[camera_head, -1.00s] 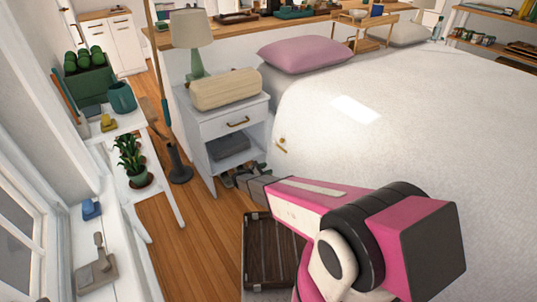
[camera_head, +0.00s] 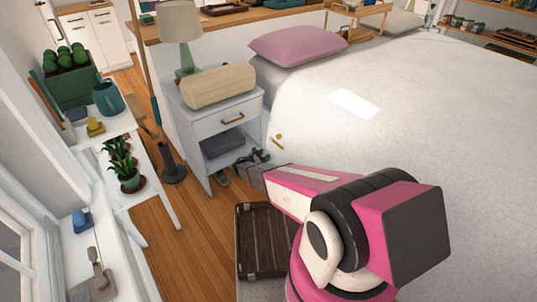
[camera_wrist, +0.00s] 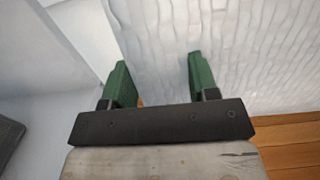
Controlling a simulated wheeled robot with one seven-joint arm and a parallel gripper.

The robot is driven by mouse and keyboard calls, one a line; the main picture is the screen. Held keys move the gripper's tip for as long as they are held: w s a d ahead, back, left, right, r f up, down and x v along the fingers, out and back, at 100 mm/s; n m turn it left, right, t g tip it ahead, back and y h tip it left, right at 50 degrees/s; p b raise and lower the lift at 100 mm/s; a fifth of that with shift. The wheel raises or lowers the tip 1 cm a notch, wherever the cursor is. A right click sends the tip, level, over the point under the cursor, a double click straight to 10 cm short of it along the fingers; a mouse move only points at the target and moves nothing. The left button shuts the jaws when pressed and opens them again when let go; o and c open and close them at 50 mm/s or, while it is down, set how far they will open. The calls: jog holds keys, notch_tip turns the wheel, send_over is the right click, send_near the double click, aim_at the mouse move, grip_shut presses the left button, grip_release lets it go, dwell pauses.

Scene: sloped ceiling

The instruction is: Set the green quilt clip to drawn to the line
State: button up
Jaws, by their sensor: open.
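I cannot make out a green clip on the quilt in either view. A small gold-orange fitting (camera_head: 278,139) shows on the hanging side of the white quilt (camera_head: 400,130), near the nightstand. My gripper (camera_head: 254,160) is in the gap between nightstand and bed, just left of and below that fitting. In the wrist view, the gripper (camera_wrist: 158,75) has two green fingers spread apart with nothing between them, facing the white quilted cloth (camera_wrist: 230,40). A tiny orange spot (camera_wrist: 140,101) shows beside the left finger's base, mostly hidden.
A white nightstand (camera_head: 222,122) with a cream rolled bundle (camera_head: 218,87) and a lamp (camera_head: 181,25) stands close left of my gripper. Wooden floor (camera_head: 180,235) is open at left.

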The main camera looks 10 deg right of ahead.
jog(key=shift+x, duration=1.3)
jog(key=shift+c, duration=0.3)
